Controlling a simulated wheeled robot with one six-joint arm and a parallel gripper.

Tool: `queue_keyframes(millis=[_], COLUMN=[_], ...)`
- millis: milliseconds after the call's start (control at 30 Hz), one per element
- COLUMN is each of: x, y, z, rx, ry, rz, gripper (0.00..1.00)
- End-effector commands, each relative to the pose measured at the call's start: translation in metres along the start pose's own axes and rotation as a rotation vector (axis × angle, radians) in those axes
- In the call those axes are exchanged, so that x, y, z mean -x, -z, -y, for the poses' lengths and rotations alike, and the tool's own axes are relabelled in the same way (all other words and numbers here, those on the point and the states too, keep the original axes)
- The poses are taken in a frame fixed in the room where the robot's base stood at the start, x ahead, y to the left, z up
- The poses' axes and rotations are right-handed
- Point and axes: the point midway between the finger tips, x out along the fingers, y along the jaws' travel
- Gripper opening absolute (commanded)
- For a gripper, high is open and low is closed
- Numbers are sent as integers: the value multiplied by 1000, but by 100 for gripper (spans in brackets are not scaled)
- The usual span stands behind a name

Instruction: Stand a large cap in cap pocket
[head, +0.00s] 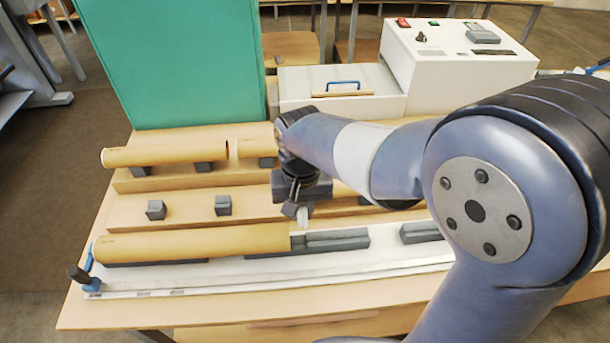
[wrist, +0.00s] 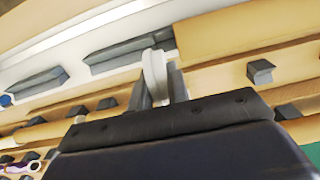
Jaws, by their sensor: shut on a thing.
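My gripper (head: 296,205) is shut on a pale, thin cap (head: 303,217), held near the right end of the front cardboard tube (head: 190,242). In the wrist view the cap (wrist: 155,73) stands on edge between the two grey fingers (wrist: 162,85). It is beside the tube's end (wrist: 245,25) and in front of a dark grey grooved block (wrist: 130,48); I cannot tell whether it touches either. That block also shows in the head view (head: 335,240). I cannot make out which part is the cap pocket.
More tubes (head: 165,155) lie on the stepped wooden rack, with small grey blocks (head: 222,205). A white strip (head: 260,275) with a blue clamp (head: 88,282) runs along the front. A teal panel (head: 175,60) and white machine (head: 455,60) stand behind. The bench's front edge is clear.

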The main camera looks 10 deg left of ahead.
Motion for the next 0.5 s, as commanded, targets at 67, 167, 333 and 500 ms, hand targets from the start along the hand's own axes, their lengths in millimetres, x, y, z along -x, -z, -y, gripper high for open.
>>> queue_keyframes(millis=[67, 167, 333, 500], x=[2, 0, -12, -31], y=[-3, -4, -3, -3], z=[4, 5, 4, 4], rx=[6, 6, 6, 5], ry=[0, 0, 0, 0], rz=[-1, 0, 0, 0], gripper=[0, 0, 0, 0])
